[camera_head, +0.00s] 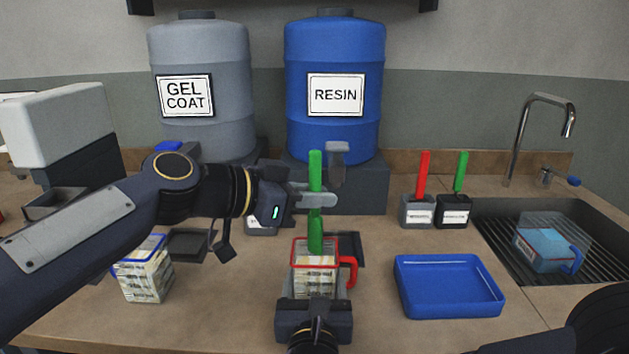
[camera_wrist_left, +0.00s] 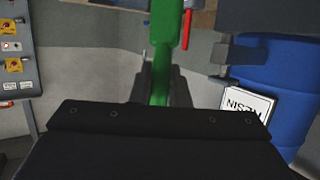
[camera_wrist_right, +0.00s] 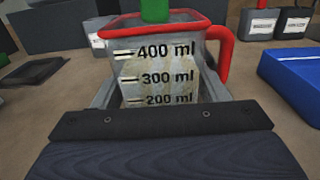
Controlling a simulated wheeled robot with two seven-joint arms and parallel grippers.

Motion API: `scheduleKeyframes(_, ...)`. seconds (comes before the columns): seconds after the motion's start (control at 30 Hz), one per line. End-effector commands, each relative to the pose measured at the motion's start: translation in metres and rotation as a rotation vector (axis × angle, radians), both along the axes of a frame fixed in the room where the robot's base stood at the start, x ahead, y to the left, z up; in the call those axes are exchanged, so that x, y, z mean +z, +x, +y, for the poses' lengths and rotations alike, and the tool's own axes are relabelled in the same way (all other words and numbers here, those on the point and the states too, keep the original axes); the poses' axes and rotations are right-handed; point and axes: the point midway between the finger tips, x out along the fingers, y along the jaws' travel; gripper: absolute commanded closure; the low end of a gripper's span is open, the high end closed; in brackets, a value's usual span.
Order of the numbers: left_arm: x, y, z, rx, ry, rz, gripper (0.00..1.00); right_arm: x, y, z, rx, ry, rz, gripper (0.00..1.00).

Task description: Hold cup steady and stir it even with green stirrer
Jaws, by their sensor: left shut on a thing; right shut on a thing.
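The clear measuring cup (camera_head: 316,272) with a red rim and red handle stands upright at the middle front of the counter. Streaky cream contents show through its wall, and in the right wrist view the cup (camera_wrist_right: 160,75) shows its ml marks. My right gripper (camera_head: 315,300) is shut on the cup from the front. The green stirrer (camera_head: 315,205) is upright with its lower end inside the cup; it also shows in the left wrist view (camera_wrist_left: 165,45). My left gripper (camera_head: 316,198) is shut on the stirrer above the cup. The stirrer's tip is hidden in the cup.
A blue-rimmed cup (camera_head: 146,272) stands at left, a blue tray (camera_head: 449,287) at right. Two small holders with a red stirrer (camera_head: 422,175) and another green stirrer (camera_head: 461,172) stand behind the tray. A sink (camera_head: 600,240) holds a blue-handled cup (camera_head: 546,247). Drums stand behind.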

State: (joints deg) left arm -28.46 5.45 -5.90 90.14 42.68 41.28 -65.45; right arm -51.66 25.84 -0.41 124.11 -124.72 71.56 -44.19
Motion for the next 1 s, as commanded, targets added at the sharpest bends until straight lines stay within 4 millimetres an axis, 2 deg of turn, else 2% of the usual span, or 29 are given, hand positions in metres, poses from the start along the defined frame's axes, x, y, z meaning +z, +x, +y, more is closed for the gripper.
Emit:
scheduleKeyframes(0.63, -0.052, 0.000, 0.000, 0.000, 0.001, 0.003, 1.00, 0.000, 0.000, 0.000, 0.001, 0.000, 0.000, 0.70)
scheduleKeyframes(1.0, -0.067, 0.000, 0.000, 0.001, 0.000, 0.000, 1.00, 0.000, 0.000, 0.000, 0.001, 0.000, 0.000, 0.70)
